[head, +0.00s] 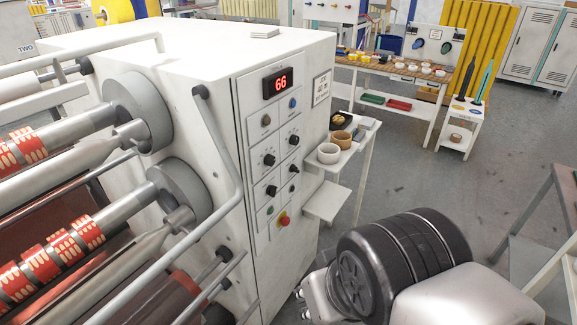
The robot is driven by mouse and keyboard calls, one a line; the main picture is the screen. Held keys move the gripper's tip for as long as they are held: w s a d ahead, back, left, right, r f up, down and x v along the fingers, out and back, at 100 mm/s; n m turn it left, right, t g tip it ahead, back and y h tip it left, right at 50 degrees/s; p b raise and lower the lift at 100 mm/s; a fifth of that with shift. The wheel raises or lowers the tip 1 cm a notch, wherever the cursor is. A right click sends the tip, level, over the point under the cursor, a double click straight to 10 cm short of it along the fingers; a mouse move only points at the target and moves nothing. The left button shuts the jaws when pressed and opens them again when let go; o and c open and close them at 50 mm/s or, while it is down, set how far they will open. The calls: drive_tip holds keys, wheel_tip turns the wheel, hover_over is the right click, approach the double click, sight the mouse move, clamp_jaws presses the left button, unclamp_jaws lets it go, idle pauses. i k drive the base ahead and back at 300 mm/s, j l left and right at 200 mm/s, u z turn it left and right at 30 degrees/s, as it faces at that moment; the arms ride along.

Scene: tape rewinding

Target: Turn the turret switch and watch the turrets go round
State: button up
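The white machine cabinet (215,57) has a control panel on its right face.
Rollers with red-and-white rolls (85,231) and grey round hubs (140,108) fill the left. A bent grey rail (222,150) runs beside the panel. A small white side table (350,160) with bowls stands right of the cabinet. Grey floor (415,185) is open beyond.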

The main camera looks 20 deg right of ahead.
sight(293, 168)
drive_tip(key=i+z, duration=0.25)
drive_tip(key=i, duration=0.25)
drive_tip(key=i+z, duration=0.3)
drive_tip(key=i, duration=0.15)
